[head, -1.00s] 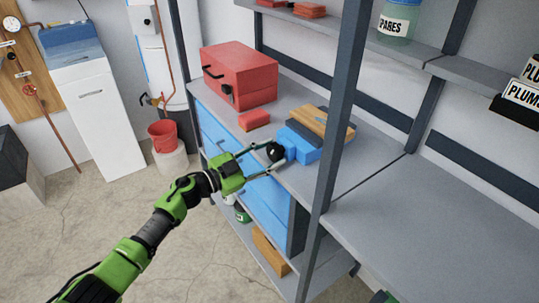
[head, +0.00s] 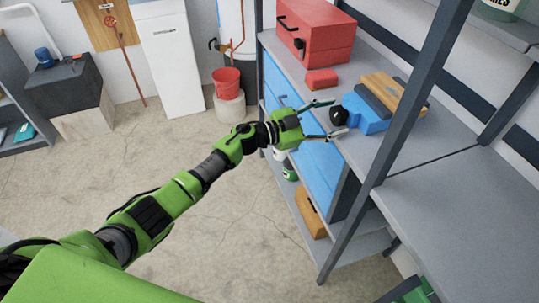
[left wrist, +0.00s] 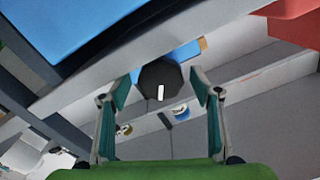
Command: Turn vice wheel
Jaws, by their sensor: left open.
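The blue vice (head: 366,121) sits on the grey worktop near its front edge, with a wooden board across it. Its black wheel (head: 339,116) faces outward past the edge. My left gripper (head: 336,118) is open, with one fingertip on either side of the wheel. In the left wrist view the wheel (left wrist: 153,76) is a black many-sided knob with a white mark, between the spread fingertips (left wrist: 160,86). Gaps show on both sides there. I cannot tell whether either finger touches it. Part of the blue vice (left wrist: 187,52) shows behind. My right gripper is not in view.
A red toolbox (head: 318,36) and a small red box (head: 322,80) stand on the worktop (head: 270,40) beyond the vice. A dark shelf post (head: 412,110) rises just right of the vice. Blue drawers (head: 318,168) lie below; open floor is to the left.

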